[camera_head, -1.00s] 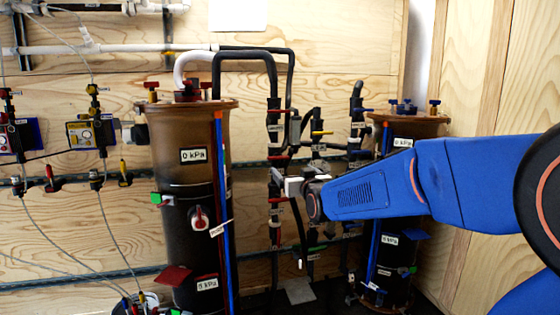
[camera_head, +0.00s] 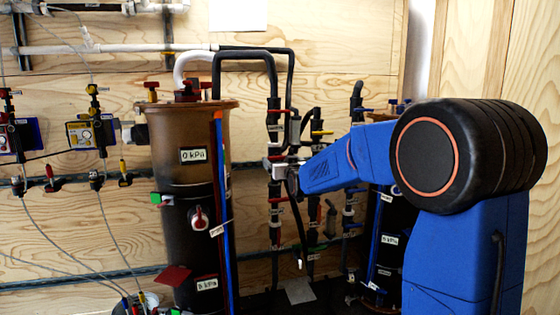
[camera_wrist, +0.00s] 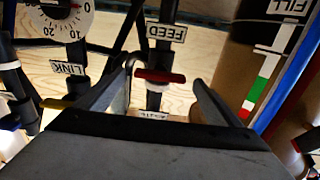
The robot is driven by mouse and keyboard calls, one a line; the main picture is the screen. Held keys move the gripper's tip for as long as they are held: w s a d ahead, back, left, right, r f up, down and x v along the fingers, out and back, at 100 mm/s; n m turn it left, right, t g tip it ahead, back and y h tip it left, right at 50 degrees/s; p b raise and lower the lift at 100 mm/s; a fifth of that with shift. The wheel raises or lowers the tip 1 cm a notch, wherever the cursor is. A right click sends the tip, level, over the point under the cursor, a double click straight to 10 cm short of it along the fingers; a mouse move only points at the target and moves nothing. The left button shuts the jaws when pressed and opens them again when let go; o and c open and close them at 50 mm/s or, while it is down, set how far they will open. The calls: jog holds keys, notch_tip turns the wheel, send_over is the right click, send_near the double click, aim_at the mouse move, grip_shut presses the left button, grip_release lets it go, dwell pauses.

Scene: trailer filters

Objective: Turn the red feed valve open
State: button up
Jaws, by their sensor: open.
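The red feed valve handle (camera_wrist: 160,76) shows in the wrist view as a short bar lying crosswise on a dark pipe. An upside-down FEED label (camera_wrist: 166,33) is above it in that view. My gripper (camera_wrist: 163,78) is open, with one finger on each side of the handle and nothing gripped. I cannot tell how far the handle is beyond the fingertips. In the head view my gripper (camera_head: 276,165) is at the black pipes right of the large brown tank. Which red handle there is the feed valve is unclear.
The brown tank (camera_head: 180,140) stands close left of my gripper in the head view. Black pipes and other valves crowd around the gripper.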

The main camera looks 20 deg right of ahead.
jog(key=shift+w, duration=0.95)
jog(key=c, duration=1)
jog(key=shift+c, duration=0.2)
